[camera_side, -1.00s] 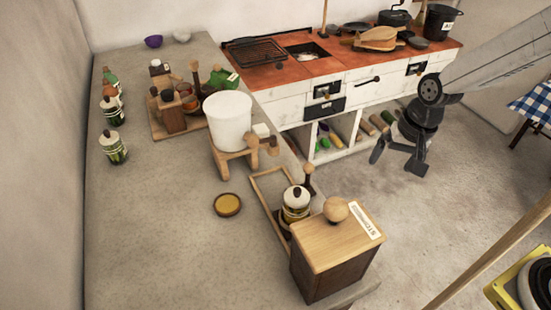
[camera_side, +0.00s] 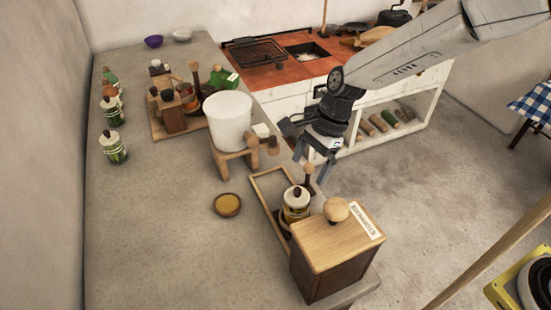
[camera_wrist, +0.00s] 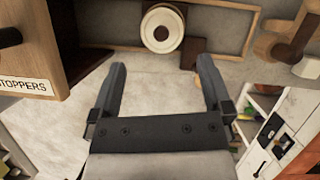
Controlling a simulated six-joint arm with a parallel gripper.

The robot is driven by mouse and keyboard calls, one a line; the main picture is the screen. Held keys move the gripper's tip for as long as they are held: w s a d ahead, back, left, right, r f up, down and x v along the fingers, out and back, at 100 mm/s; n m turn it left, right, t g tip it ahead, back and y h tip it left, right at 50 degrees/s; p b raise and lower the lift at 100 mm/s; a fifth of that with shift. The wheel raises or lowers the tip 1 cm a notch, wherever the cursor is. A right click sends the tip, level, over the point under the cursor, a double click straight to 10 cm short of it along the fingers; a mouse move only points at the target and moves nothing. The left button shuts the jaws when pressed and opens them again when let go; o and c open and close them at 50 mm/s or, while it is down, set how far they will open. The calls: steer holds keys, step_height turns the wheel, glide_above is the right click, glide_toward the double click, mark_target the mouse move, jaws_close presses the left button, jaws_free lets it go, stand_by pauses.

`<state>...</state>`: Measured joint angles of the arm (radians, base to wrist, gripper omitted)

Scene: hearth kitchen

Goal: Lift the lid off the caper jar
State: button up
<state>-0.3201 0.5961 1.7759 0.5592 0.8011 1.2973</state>
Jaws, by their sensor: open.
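A small jar (camera_side: 295,208) with a cream lid (camera_side: 296,193) and dark knob stands in a shallow wooden tray (camera_side: 259,193) near the counter's edge. I take it for the caper jar; its label is not readable. In the wrist view the lid (camera_wrist: 150,32) shows from above, round and seated, beyond my fingertips. My gripper (camera_side: 312,167) is open and empty, above and behind the jar in the side view and apart from it. In the wrist view my gripper (camera_wrist: 162,64) has its two fingers spread, with floor between them.
A wooden box (camera_side: 336,255) marked "STOPPERS" stands close beside the jar. The counter's front left is clear.

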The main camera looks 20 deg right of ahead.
mark_target(298, 189)
steer(key=shift+x, duration=1.1)
steer(key=shift+f, duration=0.1)
steer(key=shift+x, duration=2.5)
steer(key=c, duration=0.9)
